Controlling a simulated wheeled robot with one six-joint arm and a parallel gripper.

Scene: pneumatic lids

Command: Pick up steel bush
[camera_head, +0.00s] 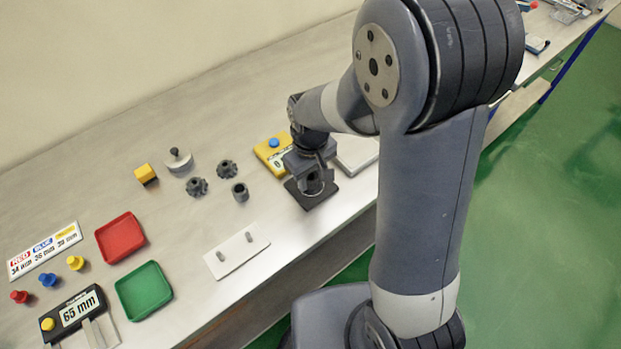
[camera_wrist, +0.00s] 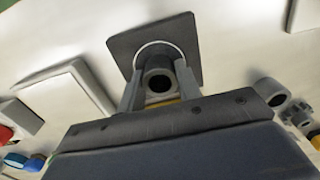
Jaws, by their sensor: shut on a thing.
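The steel bush (camera_wrist: 159,84) is a grey hollow cylinder with a dark bore, seen end-on in the wrist view. My gripper (camera_wrist: 158,72) is shut on it, one finger on each side. In the head view the bush (camera_head: 314,185) shows between the fingers of my gripper (camera_head: 313,178). Both are over a dark square plate (camera_head: 318,199), which shows in the wrist view (camera_wrist: 187,30) with a pale ring around the bush. I cannot tell whether the bush touches the plate or is slightly above it.
A yellow device with a blue button (camera_head: 272,152) stands close behind my gripper. A dark hollow cylinder (camera_head: 240,193) and two dark knobbed parts (camera_head: 227,169) are to the left. A white plate with two pins (camera_head: 236,251) lies front left. Red (camera_head: 121,238) and green trays (camera_head: 144,291) lie farther left.

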